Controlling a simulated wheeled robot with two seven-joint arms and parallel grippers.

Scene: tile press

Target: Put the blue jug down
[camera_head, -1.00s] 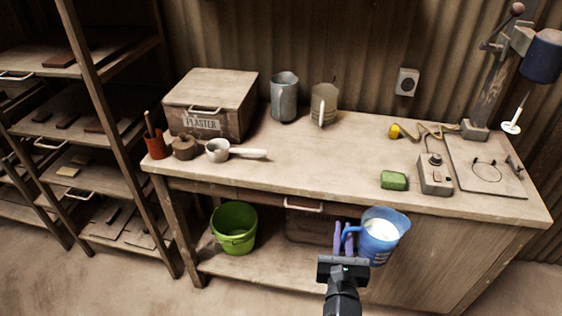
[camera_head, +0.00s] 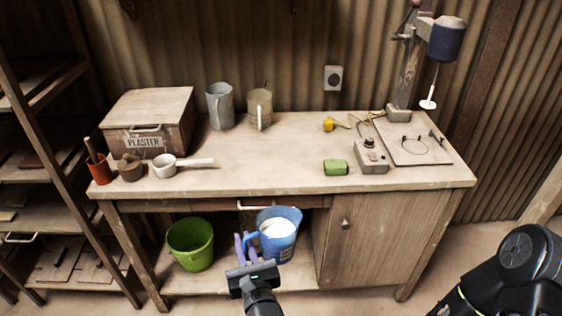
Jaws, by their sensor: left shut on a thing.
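The blue jug (camera_head: 284,238) is upright, with white contents showing inside its rim. My left gripper (camera_head: 246,245) is shut on the jug's handle at its left side. The jug is in front of the workbench (camera_head: 270,176), below the level of its top, and covers part of the drawer front and the open lower space. I cannot tell its exact distance from the bench. My right gripper is out of view; a dark part of my right arm (camera_head: 520,262) shows at the lower right.
A green bucket (camera_head: 190,246) stands on the lower shelf, left of the jug. The bench top holds a plaster box (camera_head: 148,118), metal jugs (camera_head: 219,106), a white ladle (camera_head: 170,166), a green block (camera_head: 335,167) and a control box (camera_head: 371,156). The front middle of the top is clear.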

